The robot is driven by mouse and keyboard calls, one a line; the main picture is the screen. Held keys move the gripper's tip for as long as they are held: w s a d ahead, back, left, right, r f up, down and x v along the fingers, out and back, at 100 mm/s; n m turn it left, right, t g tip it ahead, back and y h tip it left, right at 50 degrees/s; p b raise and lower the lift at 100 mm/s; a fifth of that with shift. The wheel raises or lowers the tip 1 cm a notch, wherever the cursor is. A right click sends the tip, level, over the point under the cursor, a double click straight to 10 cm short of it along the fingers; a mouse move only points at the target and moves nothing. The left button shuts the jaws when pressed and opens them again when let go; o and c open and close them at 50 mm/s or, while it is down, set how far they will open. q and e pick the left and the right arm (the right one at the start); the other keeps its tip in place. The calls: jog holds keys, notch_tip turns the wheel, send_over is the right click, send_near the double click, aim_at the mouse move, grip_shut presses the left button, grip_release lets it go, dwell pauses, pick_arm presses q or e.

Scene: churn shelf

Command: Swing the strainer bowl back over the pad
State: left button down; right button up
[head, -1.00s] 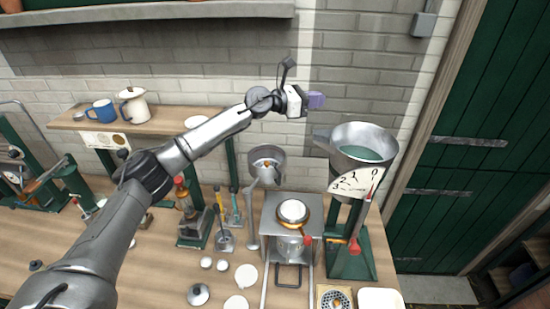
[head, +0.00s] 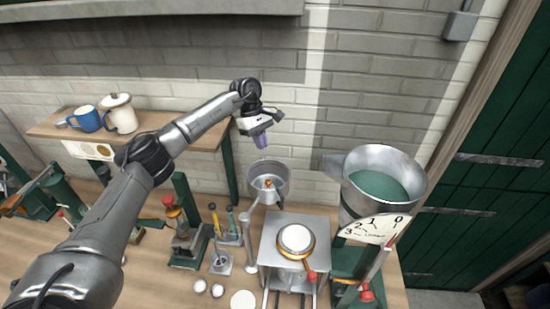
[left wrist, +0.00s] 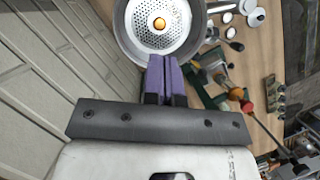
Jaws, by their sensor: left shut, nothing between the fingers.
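The strainer bowl (head: 283,188) is a grey metal bowl on an upright metal post, left of the metal stand. The left wrist view looks down into its perforated bottom (left wrist: 142,30), with a small orange knob at the centre. My left gripper (head: 262,141) has purple fingers, shut and empty, pointing down just above the bowl's back left rim. In the left wrist view the fingertips (left wrist: 164,62) overlap the bowl's near rim; I cannot tell whether they touch it. Which thing is the pad is unclear; a white disc (head: 243,299) lies on the bench in front. My right gripper is not in view.
A metal stand (head: 276,256) holds a pan with an orange rim (head: 297,240). A large funnel-shaped pan (head: 347,178) with a dial (head: 372,229) stands to the right. A shelf (head: 50,123) with a mug and a pot is at left. The brick wall is close behind the gripper.

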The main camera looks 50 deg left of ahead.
aim_at(282, 187)
pick_arm(q)
jog(key=p+x, duration=0.2)
jog(key=x, duration=0.7)
jog(key=shift+s+d+f+p, duration=0.15)
jog(key=shift+d+f+p, duration=0.15)
jog(key=shift+p, duration=0.1)
jog(key=shift+d+p, duration=0.65)
jog(key=shift+d, duration=0.35)
jog(key=shift+d+f+p, duration=0.1)
jog(key=shift+d+p, duration=0.25)
jog(key=shift+d, duration=0.6)
jog(key=shift+w+d+m+b, duration=0.2)
jog(key=shift+d+m+b, duration=0.1)
jog(key=shift+d+b, duration=0.05)
